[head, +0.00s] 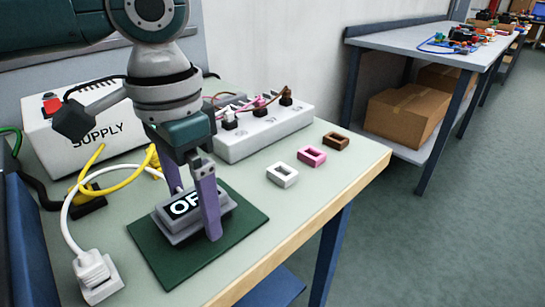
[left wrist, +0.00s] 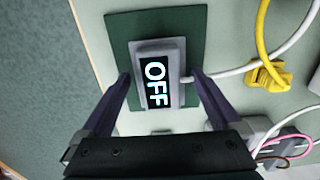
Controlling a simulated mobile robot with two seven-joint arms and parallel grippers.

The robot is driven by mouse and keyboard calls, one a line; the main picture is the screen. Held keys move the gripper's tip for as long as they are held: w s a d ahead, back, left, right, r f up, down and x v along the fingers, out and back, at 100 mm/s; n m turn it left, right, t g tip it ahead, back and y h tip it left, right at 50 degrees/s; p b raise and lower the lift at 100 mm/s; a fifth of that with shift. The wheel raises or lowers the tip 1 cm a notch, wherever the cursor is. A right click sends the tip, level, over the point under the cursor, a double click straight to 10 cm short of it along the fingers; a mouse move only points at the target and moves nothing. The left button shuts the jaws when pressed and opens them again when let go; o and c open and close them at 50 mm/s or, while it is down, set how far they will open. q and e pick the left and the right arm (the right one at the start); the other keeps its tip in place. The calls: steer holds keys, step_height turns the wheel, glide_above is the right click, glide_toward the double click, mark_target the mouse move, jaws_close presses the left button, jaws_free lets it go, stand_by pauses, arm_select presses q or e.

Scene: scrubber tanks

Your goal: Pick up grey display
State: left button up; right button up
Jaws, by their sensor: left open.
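The grey display (head: 174,226) shows a black screen with the letters OFF and sits on a dark green mat (head: 244,224) on the bench. My left gripper (head: 195,222) is over it, pointing down, with one purple finger at its near right side and the other mostly hidden behind it. In the left wrist view the display (left wrist: 166,94) lies between the two fingers (left wrist: 160,76), which are open with gaps on both sides. A white cable leaves the display's side. My right gripper is not in view.
A white supply box (head: 110,150) and a white socket strip (head: 262,130) stand behind. A white plug (head: 95,272) and yellow cable (head: 88,172) lie left. White (head: 282,182), pink (head: 311,157) and brown (head: 336,146) frames lie right. The bench's front right is clear.

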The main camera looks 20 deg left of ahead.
mark_target(192, 198)
arm_select(q)
steer(key=shift+f, duration=0.3)
steer(key=c, duration=1.2)
step_height(192, 198, up, 20)
steer(key=r+p, duration=0.1)
steer(key=p, duration=0.6)
steer(key=s+a, duration=0.4)
steer(key=s, duration=0.1)
steer(key=s+a+p, duration=0.1)
steer(key=s+a, duration=0.3)
steer(key=s, duration=0.1)
steer(key=s+a+f, duration=0.1)
steer(key=s+a, duration=0.3)
steer(key=a, duration=0.1)
steer(key=shift+s, duration=0.4)
